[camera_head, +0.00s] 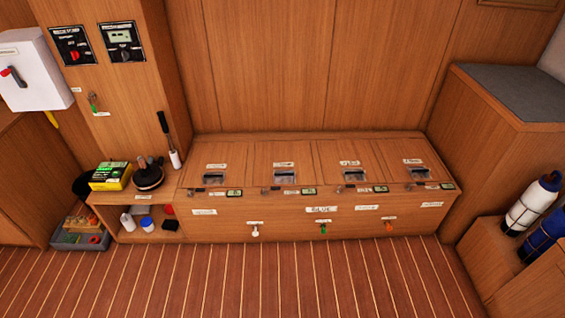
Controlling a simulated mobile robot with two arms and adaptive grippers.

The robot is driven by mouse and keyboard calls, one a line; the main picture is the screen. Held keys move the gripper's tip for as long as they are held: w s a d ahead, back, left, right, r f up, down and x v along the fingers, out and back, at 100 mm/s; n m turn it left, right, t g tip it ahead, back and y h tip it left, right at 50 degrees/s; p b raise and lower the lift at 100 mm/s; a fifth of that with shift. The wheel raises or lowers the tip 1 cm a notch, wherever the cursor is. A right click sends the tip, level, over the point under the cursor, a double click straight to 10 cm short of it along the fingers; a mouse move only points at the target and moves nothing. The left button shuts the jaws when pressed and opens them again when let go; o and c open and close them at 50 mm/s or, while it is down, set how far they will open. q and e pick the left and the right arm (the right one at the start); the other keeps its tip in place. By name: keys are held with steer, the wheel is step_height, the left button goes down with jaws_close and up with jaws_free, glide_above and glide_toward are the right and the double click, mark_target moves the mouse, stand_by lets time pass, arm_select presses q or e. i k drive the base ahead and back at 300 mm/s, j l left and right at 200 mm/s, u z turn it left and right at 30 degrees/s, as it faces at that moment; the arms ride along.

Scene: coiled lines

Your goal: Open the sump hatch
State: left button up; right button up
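A low wooden bench (300,231) runs along the back wall. Its top holds several hatch lids side by side: the far-left lid (223,157), the middle-left lid (284,154), the middle-right lid (345,153) and the far-right lid (402,150). All look closed and flush. Each has a dark recessed latch or handle and a small white label. The label writing is too small to read, so I cannot tell which is the sump hatch. Small latches and green-edged tags sit along the front edge. Neither of my grippers is in view.
A shelf unit at left holds a yellow-green box (111,176) and a black round object (148,176). A grey crate (80,239) stands on the floor. Blue and white cylinders (535,205) stand at right. The striped floor (270,280) before the bench is clear.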

mark_target(277, 164)
steer(key=i+l+u, duration=0.15)
steer(key=i, duration=0.3)
steer(key=i+l+u, duration=0.1)
steer(key=i, duration=0.3)
